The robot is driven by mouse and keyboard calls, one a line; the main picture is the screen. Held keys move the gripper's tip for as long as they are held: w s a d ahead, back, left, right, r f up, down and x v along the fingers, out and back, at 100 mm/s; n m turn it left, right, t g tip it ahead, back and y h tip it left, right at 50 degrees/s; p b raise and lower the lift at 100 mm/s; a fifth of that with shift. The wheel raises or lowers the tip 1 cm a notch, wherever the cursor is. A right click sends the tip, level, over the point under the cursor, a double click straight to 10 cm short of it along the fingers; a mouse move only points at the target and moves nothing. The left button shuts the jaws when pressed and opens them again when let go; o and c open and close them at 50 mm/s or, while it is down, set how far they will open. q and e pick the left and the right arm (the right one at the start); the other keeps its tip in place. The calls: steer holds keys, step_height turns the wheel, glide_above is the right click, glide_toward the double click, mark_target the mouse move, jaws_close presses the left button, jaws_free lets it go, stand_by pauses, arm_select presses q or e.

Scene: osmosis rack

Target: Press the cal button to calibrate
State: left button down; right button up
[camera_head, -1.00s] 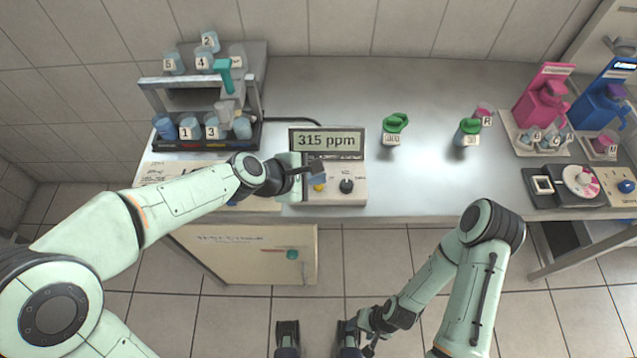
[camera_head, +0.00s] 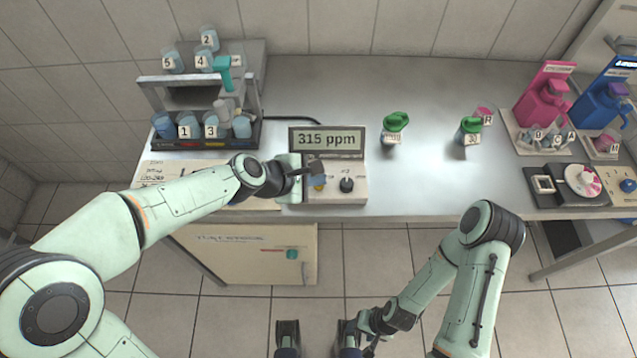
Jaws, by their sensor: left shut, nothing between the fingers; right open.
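The meter (camera_head: 326,141) stands at the front edge of the bench, and its display reads 315 ppm. Its lower panel (camera_head: 353,197) carries a black knob (camera_head: 346,185) and, left of it, a yellow button (camera_head: 319,188) that is partly covered. My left gripper (camera_head: 316,170) is shut and empty, right over the yellow button. I cannot tell whether its tip touches the button, and the button's label is not readable. My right gripper (camera_head: 366,338) is open and empty, low over the floor in front of the bench.
A rack (camera_head: 207,98) with several numbered cups stands at the back left. Two green-capped bottles (camera_head: 393,128) (camera_head: 470,132) stand right of the meter. Pink (camera_head: 545,97) and blue (camera_head: 603,98) dispensers are at the far right. The bench is clear between meter and bottles.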

mark_target(315, 190)
arm_select(q)
steer(key=shift+f+b, duration=0.4)
steer(key=shift+f, duration=0.05)
arm_select(e)
steer(key=shift+s+f, duration=0.1)
steer(key=shift+f, duration=0.25)
arm_select(q)
steer(key=shift+r, duration=0.1)
arm_select(e)
steer(key=shift+r, duration=0.1)
stand_by(0.4)
arm_select(q)
steer(key=shift+r+p, duration=0.75)
steer(key=shift+p, duration=0.15)
arm_select(e)
steer(key=shift+w+r, duration=0.35)
steer(key=shift+r, duration=0.45)
arm_select(q)
steer(key=shift+r+p, duration=0.45)
steer(key=shift+r, duration=0.1)
step_height(315, 190, up, 4)
steer(key=p, duration=0.3)
steer(key=shift+w+r+p, duration=0.1)
steer(key=shift+p, duration=0.2)
arm_select(e)
steer(key=w+r, duration=0.1)
steer(key=r, duration=0.2)
steer(key=w+r, duration=0.1)
steer(key=r, duration=0.1)
steer(key=shift+w, duration=0.3)
